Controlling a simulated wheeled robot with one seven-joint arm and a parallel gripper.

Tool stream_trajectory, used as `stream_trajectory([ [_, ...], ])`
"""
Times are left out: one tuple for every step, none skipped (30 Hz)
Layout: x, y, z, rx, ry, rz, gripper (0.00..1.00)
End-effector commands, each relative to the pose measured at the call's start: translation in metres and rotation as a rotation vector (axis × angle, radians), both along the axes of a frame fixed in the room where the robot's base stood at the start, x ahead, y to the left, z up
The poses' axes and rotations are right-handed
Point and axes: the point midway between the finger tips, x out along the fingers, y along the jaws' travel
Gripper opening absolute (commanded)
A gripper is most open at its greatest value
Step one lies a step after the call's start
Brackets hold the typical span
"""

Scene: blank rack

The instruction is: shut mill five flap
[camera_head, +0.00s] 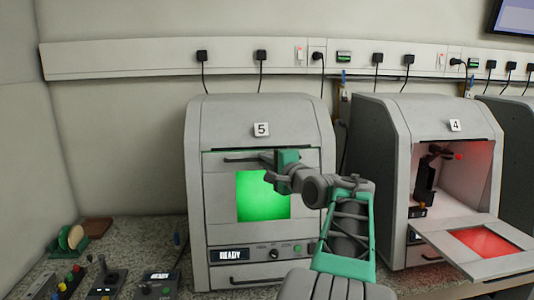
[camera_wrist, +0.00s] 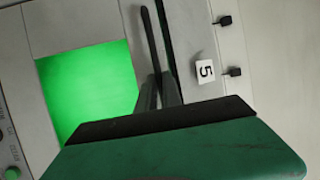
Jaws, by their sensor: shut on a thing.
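Mill five (camera_head: 261,105) is a grey cabinet with a "5" label (camera_head: 261,129); the label also shows in the wrist view (camera_wrist: 205,69). Its flap (camera_head: 218,195), with a glowing green window (camera_head: 263,196), stands upright across the front opening. A dark line runs along its top edge; I cannot tell whether it is fully flush. My gripper (camera_head: 272,159) is at the dark bar handle (camera_head: 238,160) near the flap's top and is shut on it. In the wrist view the handle (camera_wrist: 150,38) runs down to the fingers (camera_wrist: 160,92), and part of it is hidden.
Mill four (camera_head: 378,115) stands to the right with its flap (camera_head: 455,238) folded down, jutting forward, and a red-lit inside. A "READY" display (camera_head: 229,254) and knobs sit below mill five's flap. Control boxes (camera_head: 105,283) and a rack of discs (camera_head: 72,239) are on the left bench.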

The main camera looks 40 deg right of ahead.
Motion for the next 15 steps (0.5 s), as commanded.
stream_trajectory([
  [0.0006, -0.0015, 0.0022, -0.001, -0.002, -0.003, 0.00],
  [0.0006, -0.0016, 0.0014, -0.002, -0.002, -0.004, 0.00],
  [0.0004, -0.0016, 0.0011, -0.003, -0.002, -0.004, 0.00],
  [0.0004, -0.0016, 0.0012, -0.003, -0.003, -0.004, 0.00],
  [0.0003, -0.0016, 0.0014, -0.003, -0.003, -0.005, 0.00],
  [0.0003, -0.0017, 0.0016, -0.003, -0.003, -0.005, 0.00],
  [0.0003, -0.0017, 0.0017, -0.004, -0.004, -0.005, 0.00],
  [0.0003, -0.0018, 0.0018, -0.004, -0.004, -0.005, 0.11],
  [0.0002, -0.0018, 0.0019, -0.004, -0.004, -0.005, 0.15],
  [0.0002, -0.0017, 0.0019, -0.004, -0.004, -0.005, 0.17],
  [0.0002, -0.0016, 0.0018, -0.004, -0.004, -0.005, 0.20],
  [0.0003, -0.0015, 0.0017, -0.004, -0.003, -0.005, 0.23],
  [0.0003, -0.0014, 0.0016, -0.003, -0.003, -0.004, 0.25],
  [0.0002, -0.0014, 0.0016, -0.003, -0.003, -0.004, 0.28],
  [0.0002, -0.0013, 0.0015, -0.003, -0.003, -0.004, 0.31],
])
